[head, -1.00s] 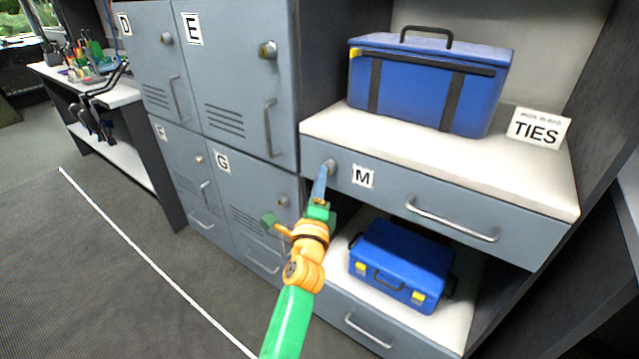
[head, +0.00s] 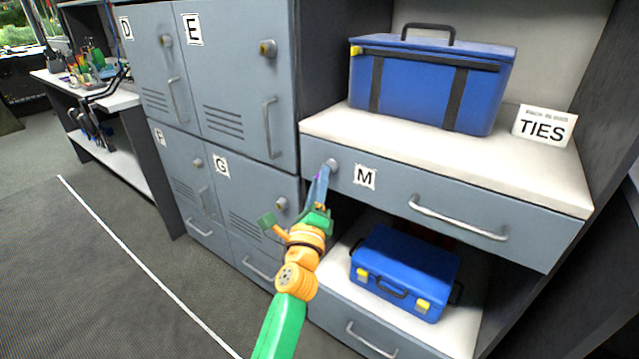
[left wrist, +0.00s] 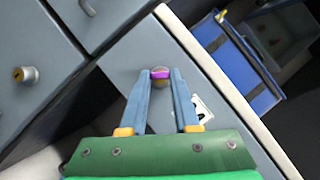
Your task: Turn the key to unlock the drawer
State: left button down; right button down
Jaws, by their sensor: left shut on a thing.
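The grey drawer marked M (head: 470,210) is closed under the white shelf top, with a long metal handle. Its round metal lock (head: 332,165) is at the drawer's upper left, and also shows in the left wrist view (left wrist: 161,84). My left gripper (head: 322,172) is at the lock with its two blue fingers shut on a small purple key (left wrist: 160,73). The key sits between the fingertips, right in front of the lock. The fingers hide most of the key, and I cannot tell how far it is in. My right gripper is not in view.
Grey lockers (head: 235,90) with knobs and handles stand left of the drawer. A large blue case (head: 415,90) and a TIES sign (head: 543,126) stand on the shelf above. A smaller blue box (head: 405,268) sits below. The floor at the left is clear.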

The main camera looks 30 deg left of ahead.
pick_arm(q)
jog(key=m+t+h+b, duration=0.1)
jog(key=m, duration=0.1)
jog(key=m+t+b, duration=0.1)
jog(key=m+b, duration=0.1)
jog(key=shift+a+f+m+h, duration=0.15)
jog(key=shift+m+h, duration=0.25)
